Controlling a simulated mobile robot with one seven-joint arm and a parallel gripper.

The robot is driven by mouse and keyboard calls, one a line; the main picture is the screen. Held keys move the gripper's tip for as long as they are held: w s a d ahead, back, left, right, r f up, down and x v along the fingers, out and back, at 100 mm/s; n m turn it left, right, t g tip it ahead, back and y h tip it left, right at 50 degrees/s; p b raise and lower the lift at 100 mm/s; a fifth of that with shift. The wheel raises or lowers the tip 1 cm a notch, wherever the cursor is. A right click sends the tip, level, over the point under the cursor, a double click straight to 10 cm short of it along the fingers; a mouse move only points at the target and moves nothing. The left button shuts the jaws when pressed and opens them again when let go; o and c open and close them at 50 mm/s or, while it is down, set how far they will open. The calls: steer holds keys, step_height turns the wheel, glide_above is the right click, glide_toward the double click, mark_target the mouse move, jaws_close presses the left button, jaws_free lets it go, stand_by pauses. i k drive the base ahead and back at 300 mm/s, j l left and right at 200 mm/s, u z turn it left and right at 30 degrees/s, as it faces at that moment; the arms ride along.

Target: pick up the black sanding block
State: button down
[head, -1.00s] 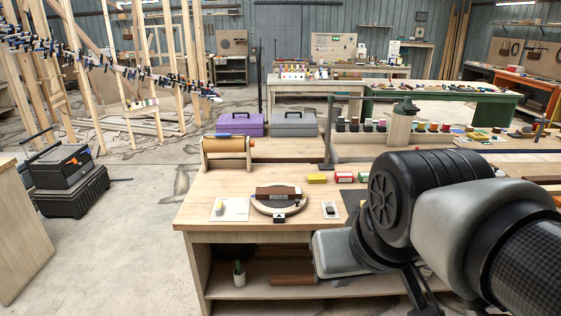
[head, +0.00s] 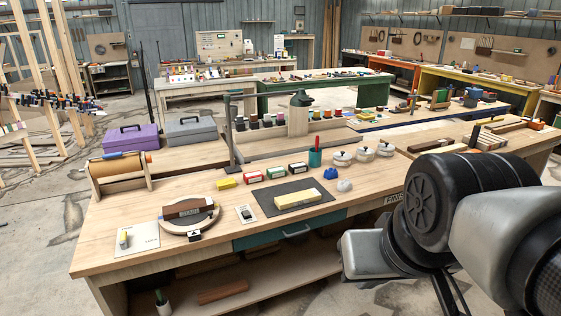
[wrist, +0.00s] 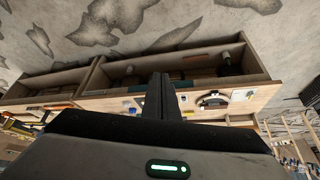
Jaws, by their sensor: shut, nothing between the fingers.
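A small black block (head: 246,214) lies on a white card on the wooden workbench (head: 110,235), right of a grey ring; it looks like the sanding block, but it is too small to be sure. A second small black piece (head: 194,236) with a white triangle sits at the ring's front edge. My gripper (wrist: 160,78) is shut and empty in the wrist view, pointing towards the bench's front and shelf, apart from everything. In the head view my arm is at the lower right, and the fingers do not show.
A dark mat (head: 268,208) with a yellow block, small boxes (head: 276,174), a green cup (head: 315,158) and lidded pots (head: 342,158) stand nearby. A roller stand (head: 120,170) is at the left.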

mark_target(298, 167)
steer(key=i+l+u, duration=0.25)
steer(key=i+l, duration=0.3)
steer(key=i, duration=0.25)
steer(key=i+l+u, duration=0.25)
steer(key=i+l, duration=0.45)
steer(key=i+l+u, duration=0.2)
steer(key=i+l, duration=0.45)
steer(key=l, duration=0.25)
